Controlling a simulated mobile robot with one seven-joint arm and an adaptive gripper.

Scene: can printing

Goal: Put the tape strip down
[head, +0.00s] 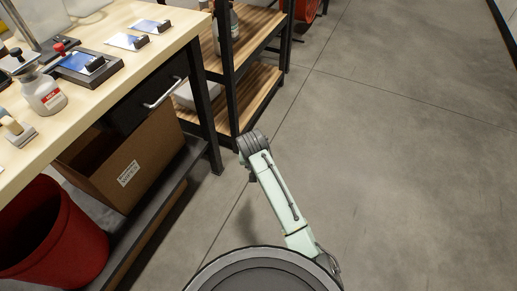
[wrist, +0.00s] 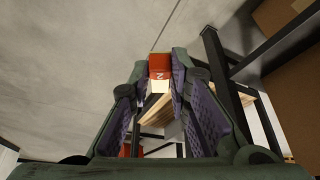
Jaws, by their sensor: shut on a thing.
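In the wrist view, my gripper (wrist: 160,72) has its two purple-padded fingers closed on a small block-like piece, red at the far end and pale with a dark mark nearer me. I take this piece to be the tape strip (wrist: 159,64). It is held at the fingertips, with floor and shelf far behind it and no surface seen touching it. In the head view, my arm reaches out over the floor beside the shelf. My gripper and the strip cannot be made out there.
Below are a cardboard box (head: 135,160) and a red bin (head: 50,235). A black-framed shelf (head: 248,100) with wooden boards stands beyond the table. Floor at right is clear.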

